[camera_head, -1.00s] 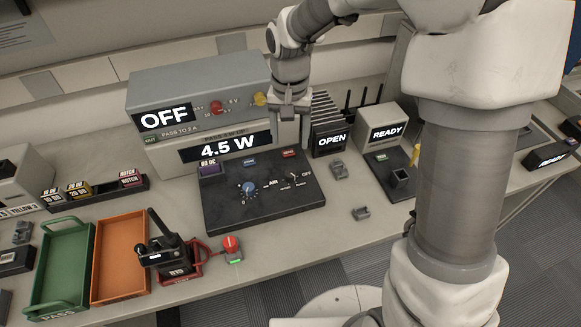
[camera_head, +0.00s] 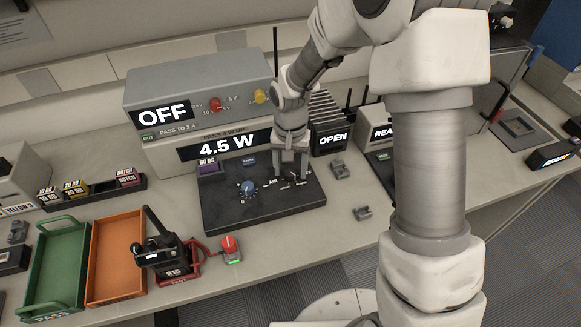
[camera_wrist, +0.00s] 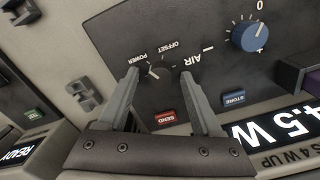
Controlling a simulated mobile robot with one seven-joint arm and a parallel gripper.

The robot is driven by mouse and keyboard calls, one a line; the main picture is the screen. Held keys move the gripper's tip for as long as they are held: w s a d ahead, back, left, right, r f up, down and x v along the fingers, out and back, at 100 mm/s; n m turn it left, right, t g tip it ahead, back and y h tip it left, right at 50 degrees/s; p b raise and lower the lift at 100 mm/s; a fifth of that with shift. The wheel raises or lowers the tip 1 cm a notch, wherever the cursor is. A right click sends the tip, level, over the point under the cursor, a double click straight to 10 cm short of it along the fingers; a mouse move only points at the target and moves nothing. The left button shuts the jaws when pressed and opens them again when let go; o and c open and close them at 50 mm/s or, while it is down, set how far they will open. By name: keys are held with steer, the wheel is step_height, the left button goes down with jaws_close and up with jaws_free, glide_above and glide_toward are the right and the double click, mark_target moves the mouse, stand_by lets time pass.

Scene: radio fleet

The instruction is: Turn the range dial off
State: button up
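The black panel (camera_head: 225,215) lies on the bench and carries a small dark dial (camera_wrist: 158,72) with POWER and OFFSET marked around it in the wrist view. A larger blue knob (camera_head: 249,189) with a scale sits to its left in the head view; it also shows in the wrist view (camera_wrist: 249,36). My gripper (camera_head: 289,174) is over the panel's right part. In the wrist view its fingers (camera_wrist: 161,76) are apart, with the small dial showing between their tips and nothing held. Whether the fingers touch the dial cannot be told. In the head view the gripper partly hides the dial.
Red SEND (camera_wrist: 164,117) and blue STORE (camera_wrist: 234,98) buttons sit near the fingers. The 4.5 W meter (camera_head: 223,146) and OPEN unit (camera_head: 332,138) stand behind. A handheld radio (camera_head: 162,250), an orange tray (camera_head: 115,255) and a green tray (camera_head: 57,265) are at left.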

jaws_close()
steer(key=shift+n, duration=0.4)
steer(key=n+p, duration=0.1)
steer(key=n, duration=0.4)
steer(key=shift+r+n, duration=0.1)
steer(key=shift+n, duration=0.2)
steer(key=n+p, duration=0.1)
steer(key=n, duration=0.4)
steer(key=shift+p, duration=0.3)
steer(key=shift+n, duration=0.4)
steer(key=shift+o, duration=0.4)
jaws_free()
